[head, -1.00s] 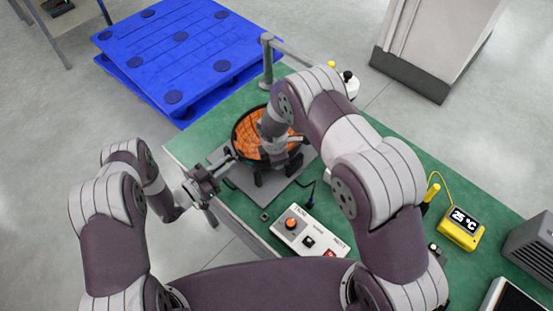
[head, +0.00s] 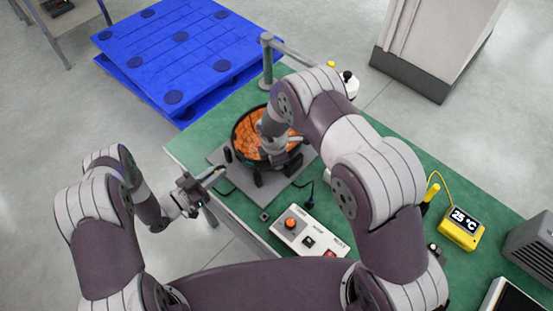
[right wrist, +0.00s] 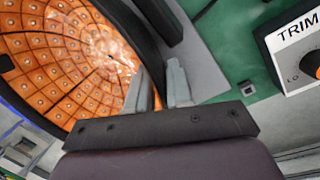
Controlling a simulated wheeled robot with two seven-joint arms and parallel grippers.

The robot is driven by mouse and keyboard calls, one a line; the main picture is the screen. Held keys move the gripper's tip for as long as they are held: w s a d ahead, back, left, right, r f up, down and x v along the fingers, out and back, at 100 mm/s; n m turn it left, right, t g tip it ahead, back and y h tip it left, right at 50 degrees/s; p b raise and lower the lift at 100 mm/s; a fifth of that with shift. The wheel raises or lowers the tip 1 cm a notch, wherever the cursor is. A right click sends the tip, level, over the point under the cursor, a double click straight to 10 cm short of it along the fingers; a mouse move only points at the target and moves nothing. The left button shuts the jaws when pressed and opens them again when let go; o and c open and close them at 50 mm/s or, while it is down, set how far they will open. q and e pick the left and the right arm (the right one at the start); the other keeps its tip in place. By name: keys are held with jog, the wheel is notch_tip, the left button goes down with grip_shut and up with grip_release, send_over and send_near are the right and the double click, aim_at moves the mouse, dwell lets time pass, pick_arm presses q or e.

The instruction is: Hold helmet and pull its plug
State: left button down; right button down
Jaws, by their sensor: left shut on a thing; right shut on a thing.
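The helmet (head: 243,137) is a dark bowl, open side up, with an orange grid of small lamps inside. It stands on a grey plate (head: 304,157) on the green bench and fills the left of the right wrist view (right wrist: 65,60). My right gripper (right wrist: 162,88) is shut on the helmet's near rim; in the head view my wrist hides much of this grip. My left gripper (head: 210,178) is left of the helmet, apart from it, near the bench's edge. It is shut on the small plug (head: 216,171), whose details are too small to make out.
A control box (head: 310,229) with an orange knob stands nearer me, right of the plate. A yellow 25 °C meter (head: 462,228) is further right. A grey post (head: 267,65) with an arm stands behind the helmet. A blue pallet (head: 175,50) lies beyond the bench.

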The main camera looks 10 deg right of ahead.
jog(key=shift+s+d+f, duration=0.1)
dwell(0.3)
jog(key=c, duration=0.9)
grip_release()
jog(key=shift+c, duration=0.2)
jog(key=shift+w, duration=0.2)
